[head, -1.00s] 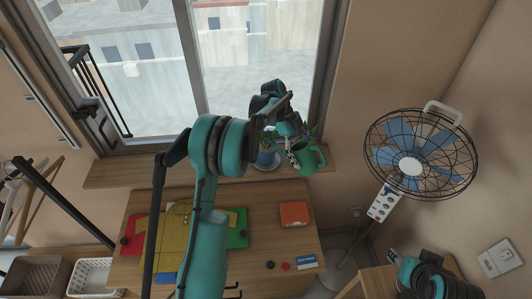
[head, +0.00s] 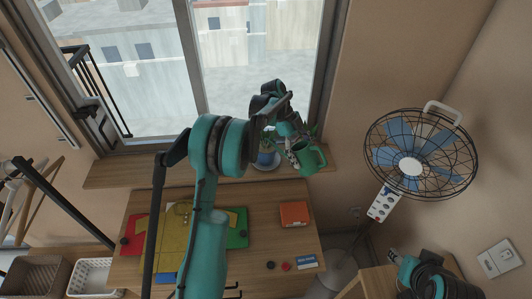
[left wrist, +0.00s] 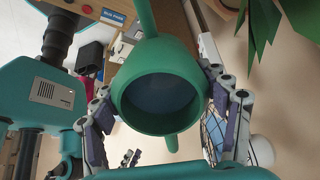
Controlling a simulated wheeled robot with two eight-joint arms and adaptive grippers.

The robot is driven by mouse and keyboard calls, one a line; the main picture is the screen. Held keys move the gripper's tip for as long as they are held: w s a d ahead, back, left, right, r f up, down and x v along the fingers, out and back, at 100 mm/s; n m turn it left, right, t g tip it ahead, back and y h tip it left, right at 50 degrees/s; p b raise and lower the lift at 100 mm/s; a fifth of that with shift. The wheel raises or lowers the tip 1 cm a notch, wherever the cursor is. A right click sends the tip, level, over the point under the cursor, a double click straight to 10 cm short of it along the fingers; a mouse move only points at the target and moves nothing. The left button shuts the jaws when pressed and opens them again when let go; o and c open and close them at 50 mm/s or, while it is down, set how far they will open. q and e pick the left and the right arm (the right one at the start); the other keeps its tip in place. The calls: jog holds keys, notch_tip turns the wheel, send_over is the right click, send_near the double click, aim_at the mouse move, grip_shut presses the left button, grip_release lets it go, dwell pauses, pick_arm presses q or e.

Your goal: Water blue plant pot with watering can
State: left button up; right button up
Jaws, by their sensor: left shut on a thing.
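The blue plant pot (head: 266,157) stands on a pale saucer (head: 265,167) on the wooden window sill, partly hidden behind my left gripper. The green watering can (head: 310,158) is held just to the right of the pot, above the sill's right end. My left gripper (head: 297,147) is shut on the can. In the left wrist view, the can (left wrist: 160,50) sits between my left fingers (left wrist: 165,115), with its round opening facing the camera. No water is visible leaving it. My right gripper (head: 394,256) is low at the right, away from the pot; its jaw state is unclear.
Green leaves (left wrist: 262,25) are close at the wrist view's upper right. A fan (head: 420,155) stands right of the sill. The desk below carries coloured folders (head: 175,240) and an orange box (head: 294,214). The sill (head: 115,172) is clear at left.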

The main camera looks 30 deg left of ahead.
aim_at(305, 146)
pick_arm(q)
jog(key=shift+r, duration=0.1)
jog(key=r+y+p, duration=0.1)
jog(key=y+p, duration=0.1)
jog(key=shift+d+r+t+y, duration=0.1)
jog(key=shift+r+t+y, duration=0.25)
jog(key=shift+t+y, duration=0.05)
jog(key=shift+r+y, duration=0.3)
jog(key=shift+y, duration=0.4)
jog(key=shift+s+r+t+y+p, duration=0.1)
jog(key=shift+r+t+y+p, duration=0.25)
jog(key=shift+y, duration=0.65)
jog(key=shift+a, duration=0.2)
jog(key=shift+r+p, duration=1.7)
jog(key=shift+r, duration=1.4)
jog(key=shift+d+f, duration=0.1)
jog(key=shift+f, duration=0.1)
